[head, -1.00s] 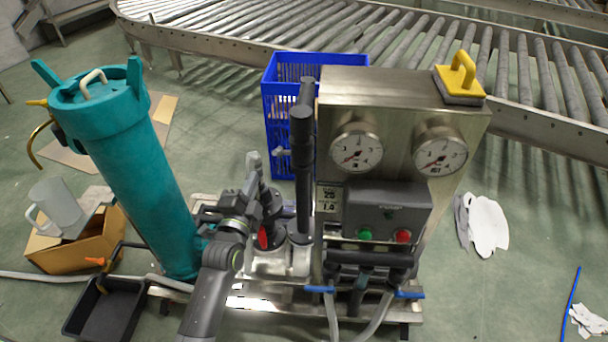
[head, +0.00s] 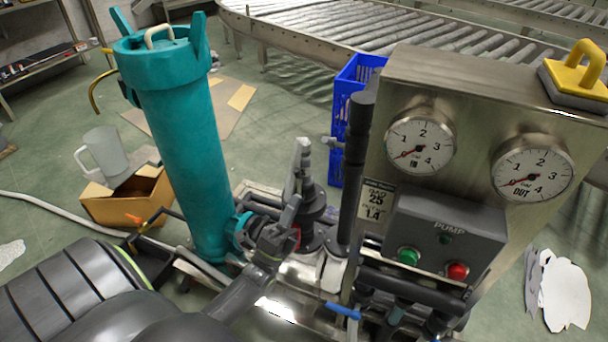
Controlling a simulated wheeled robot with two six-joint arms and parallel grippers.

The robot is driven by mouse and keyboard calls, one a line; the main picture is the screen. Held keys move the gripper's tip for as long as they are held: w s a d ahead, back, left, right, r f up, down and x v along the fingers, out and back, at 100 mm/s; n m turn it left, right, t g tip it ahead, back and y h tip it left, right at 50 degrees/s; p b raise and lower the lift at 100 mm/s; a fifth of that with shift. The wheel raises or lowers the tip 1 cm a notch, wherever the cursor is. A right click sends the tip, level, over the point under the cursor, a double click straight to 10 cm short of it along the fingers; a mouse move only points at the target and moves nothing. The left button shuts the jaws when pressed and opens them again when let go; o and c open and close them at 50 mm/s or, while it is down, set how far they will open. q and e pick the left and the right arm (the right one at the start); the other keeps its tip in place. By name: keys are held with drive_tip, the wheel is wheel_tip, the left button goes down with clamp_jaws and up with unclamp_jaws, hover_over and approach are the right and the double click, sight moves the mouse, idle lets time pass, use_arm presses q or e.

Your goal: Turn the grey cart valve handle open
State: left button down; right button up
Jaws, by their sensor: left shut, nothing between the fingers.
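The pump cart (head: 375,225) stands in the middle, with two gauges both near zero. A light grey upright piece (head: 302,160), which looks like the grey valve handle, rises in front of the black stacked fitting (head: 315,205) and leans slightly right. My left gripper (head: 291,212) is shut and empty at the lower end of this piece. They overlap in the picture, and I cannot tell whether they touch. The valve body is mostly hidden behind my gripper, with a bit of red (head: 297,236) showing. My right gripper is not in view.
A teal cylinder (head: 186,135) stands close left of my gripper. A black vertical pipe (head: 355,165) and the pump control box (head: 445,235) are close on the right. A blue crate (head: 345,90) is behind. A cardboard box (head: 135,195) with a jug (head: 103,155) is left.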

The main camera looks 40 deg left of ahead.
sight(333, 143)
use_arm(q)
drive_tip(key=p+x, duration=0.1)
drive_tip(key=x, duration=1.1)
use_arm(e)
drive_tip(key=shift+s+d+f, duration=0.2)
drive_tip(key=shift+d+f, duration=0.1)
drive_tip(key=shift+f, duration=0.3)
use_arm(q)
drive_tip(key=shift+r, duration=0.25)
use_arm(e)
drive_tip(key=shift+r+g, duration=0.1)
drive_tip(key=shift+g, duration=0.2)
use_arm(q)
drive_tip(key=shift+y+p, duration=0.3)
drive_tip(key=shift+p, duration=0.5)
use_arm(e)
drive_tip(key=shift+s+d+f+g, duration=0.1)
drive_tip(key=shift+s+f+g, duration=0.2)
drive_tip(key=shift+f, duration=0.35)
use_arm(q)
drive_tip(key=shift+r+g, duration=0.1)
drive_tip(key=shift+g, duration=0.2)
